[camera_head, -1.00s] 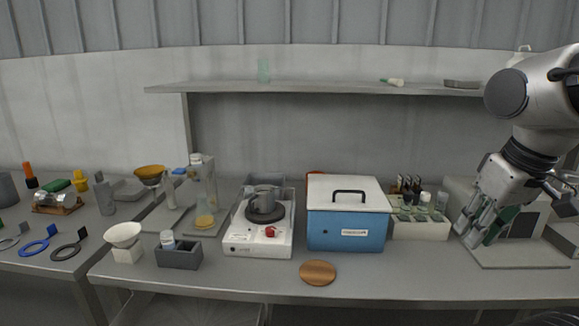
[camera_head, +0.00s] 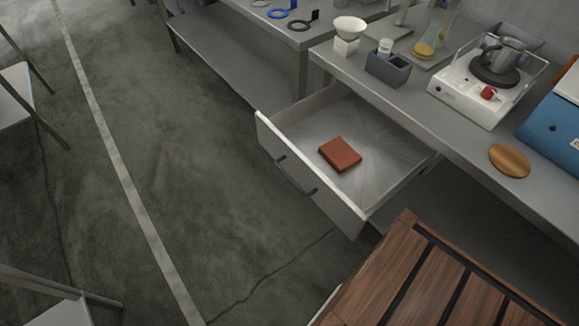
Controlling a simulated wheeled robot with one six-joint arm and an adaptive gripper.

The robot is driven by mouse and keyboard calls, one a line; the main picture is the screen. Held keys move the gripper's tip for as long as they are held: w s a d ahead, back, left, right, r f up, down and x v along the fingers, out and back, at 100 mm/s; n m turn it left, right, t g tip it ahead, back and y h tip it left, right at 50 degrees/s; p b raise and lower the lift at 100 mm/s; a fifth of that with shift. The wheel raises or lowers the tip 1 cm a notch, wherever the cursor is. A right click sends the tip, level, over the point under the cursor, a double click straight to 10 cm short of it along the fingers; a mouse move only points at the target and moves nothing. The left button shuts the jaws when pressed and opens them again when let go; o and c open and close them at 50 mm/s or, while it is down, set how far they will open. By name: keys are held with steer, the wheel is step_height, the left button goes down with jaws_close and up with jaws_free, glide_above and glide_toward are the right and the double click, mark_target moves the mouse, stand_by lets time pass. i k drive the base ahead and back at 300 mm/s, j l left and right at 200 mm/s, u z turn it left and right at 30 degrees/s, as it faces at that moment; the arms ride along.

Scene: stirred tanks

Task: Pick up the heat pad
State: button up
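A flat, square red-brown pad (camera_head: 340,154), apparently the heat pad, lies on the floor of an open drawer (camera_head: 310,193) under the bench. It lies flat and uncovered, with clear space around it and the drawer walls apart from it. A round wooden disc (camera_head: 509,160) lies on the bench top near the front edge. My gripper is not in view now, so its state does not show.
The bench (camera_head: 463,131) overhangs the drawer's back. A grey box (camera_head: 388,70), a white bowl on a stand (camera_head: 348,35), a hotplate (camera_head: 478,92) with a metal pot and a blue box (camera_head: 556,125) stand on it. Open floor (camera_head: 190,120) lies left of the drawer.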

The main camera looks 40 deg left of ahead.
mark_target(338, 153)
steer(key=l+u, duration=0.1)
steer(key=u, duration=0.95)
steer(key=j+u, duration=0.15)
steer(key=u, duration=0.15)
steer(key=j+u, duration=0.15)
steer(key=u, duration=0.2)
